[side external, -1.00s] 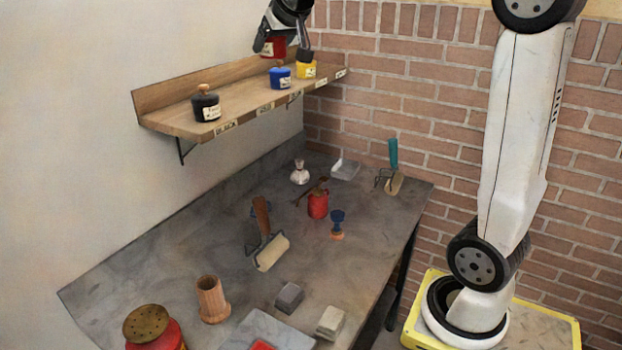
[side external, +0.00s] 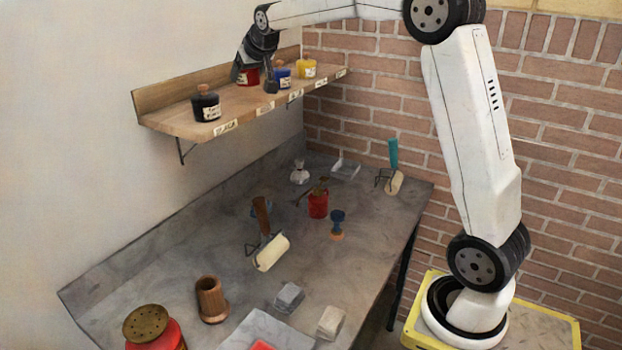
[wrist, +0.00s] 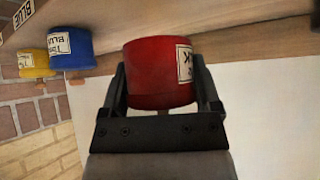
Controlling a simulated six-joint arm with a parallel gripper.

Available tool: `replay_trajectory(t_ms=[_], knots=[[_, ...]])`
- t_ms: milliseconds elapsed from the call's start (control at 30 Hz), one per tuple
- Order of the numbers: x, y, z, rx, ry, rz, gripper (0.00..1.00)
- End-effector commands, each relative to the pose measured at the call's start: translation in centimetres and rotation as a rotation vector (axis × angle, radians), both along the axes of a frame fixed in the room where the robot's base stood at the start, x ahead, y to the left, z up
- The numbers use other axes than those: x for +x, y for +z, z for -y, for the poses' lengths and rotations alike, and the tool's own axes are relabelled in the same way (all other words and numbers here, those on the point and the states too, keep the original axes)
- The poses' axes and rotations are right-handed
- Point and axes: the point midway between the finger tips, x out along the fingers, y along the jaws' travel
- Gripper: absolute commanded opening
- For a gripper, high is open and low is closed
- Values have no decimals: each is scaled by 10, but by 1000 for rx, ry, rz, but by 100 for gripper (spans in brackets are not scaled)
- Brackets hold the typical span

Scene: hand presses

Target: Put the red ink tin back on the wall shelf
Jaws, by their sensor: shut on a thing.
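The red ink tin (side external: 250,76) is between the two fingers of my gripper (side external: 253,80), at the wall shelf (side external: 170,118). In the side view it is between the black tin (side external: 206,106) and the blue tin (side external: 281,75), partly hidden by the fingers. The wrist view shows the red tin (wrist: 150,72) gripped from both sides by my gripper (wrist: 163,88), with part of its label showing. I cannot tell whether its base touches the shelf board.
The yellow tin (side external: 306,69) stands beyond the blue tin on the shelf. Name labels line the shelf's front edge. Below, the bench (side external: 170,255) holds a roller (side external: 270,252), a wooden cup (side external: 212,300), a red oil can (side external: 318,204) and other tools.

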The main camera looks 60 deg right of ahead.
Motion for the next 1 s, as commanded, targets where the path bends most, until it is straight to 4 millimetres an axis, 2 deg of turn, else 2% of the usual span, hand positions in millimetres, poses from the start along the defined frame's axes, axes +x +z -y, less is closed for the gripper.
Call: replay_trajectory(t_ms=[233,600,1000], knots=[[4,-5,1,0,0,1,1],[8,-39,2,-2,1,3,1],[8,-42,2,-2,0,5,1]])
